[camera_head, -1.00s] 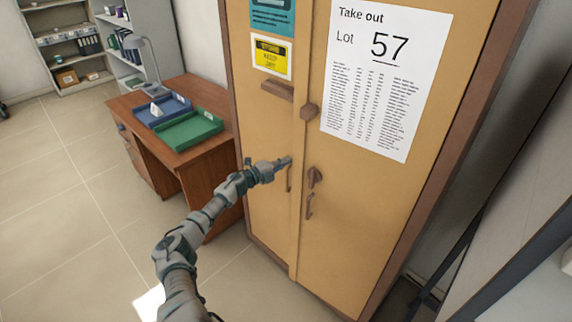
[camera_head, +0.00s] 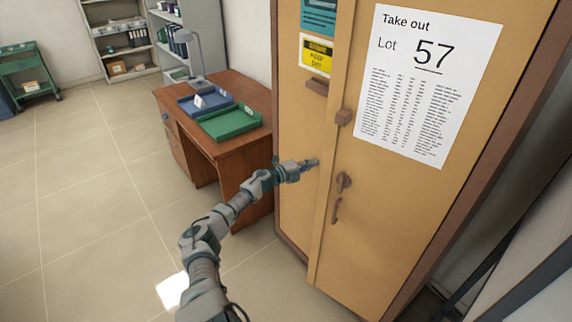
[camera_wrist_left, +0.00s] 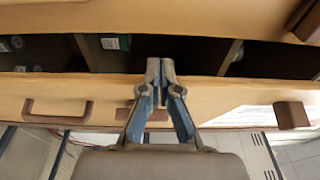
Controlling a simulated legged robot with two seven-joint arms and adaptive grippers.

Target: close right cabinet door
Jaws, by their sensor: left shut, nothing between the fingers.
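The cabinet's right door (camera_head: 375,235) is tan, with a white "Take out Lot 57" sheet (camera_head: 420,80), a brown latch knob (camera_head: 343,181) and a brown handle (camera_head: 336,210). It stands ajar: in the left wrist view a dark gap (camera_wrist_left: 190,47) shows the interior beyond the right door's face (camera_wrist_left: 70,90). The left door (camera_head: 297,190) is partly covered by it. My left gripper (camera_head: 313,163) is shut and empty beside the right door's free edge. In the left wrist view its closed tips (camera_wrist_left: 160,66) lie over the gap; I cannot tell whether they touch the door. My right gripper is out of view.
A wooden desk (camera_head: 240,165) stands left of the cabinet with a green tray (camera_head: 228,124), a blue tray (camera_head: 188,106) and a lamp (camera_head: 194,52). Grey shelves and a green cart (camera_head: 30,72) are at the back. The tiled floor at left is clear.

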